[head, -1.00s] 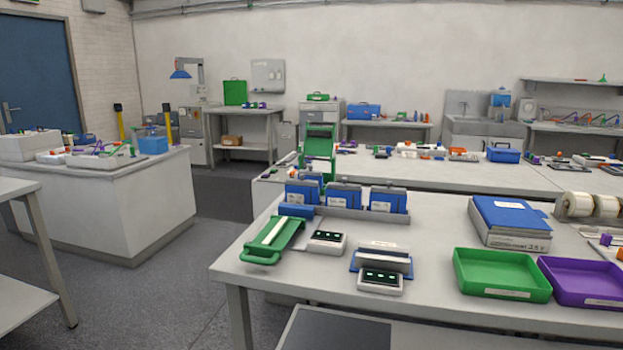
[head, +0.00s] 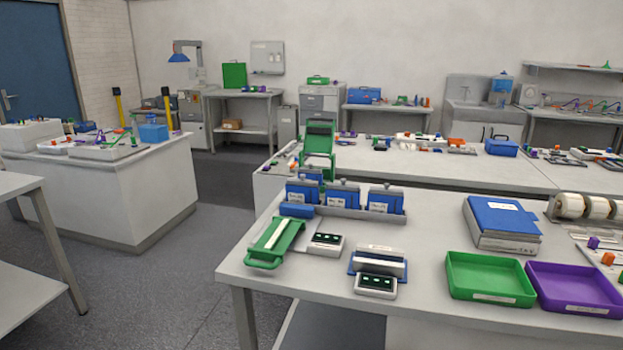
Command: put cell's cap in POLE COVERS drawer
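Neither of my grippers shows in the head view. I cannot make out a cell with a cap, and no drawer label POLE COVERS is readable from here. A grey drawer cabinet (head: 320,103) stands against the back wall with a green case on top; its labels are too small to read. Several blue units with white labels (head: 343,197) stand in a grey rack on the near table. Two small devices with dark displays, one at the front (head: 376,285) and one behind it (head: 326,243), sit on the same table.
The near table (head: 420,243) carries a green tray (head: 489,278), a purple tray (head: 573,289), a blue-topped stack (head: 502,222) and a green-handled tool (head: 274,242). A white island (head: 110,195) stands left. Grey floor (head: 175,265) is free between island and near table.

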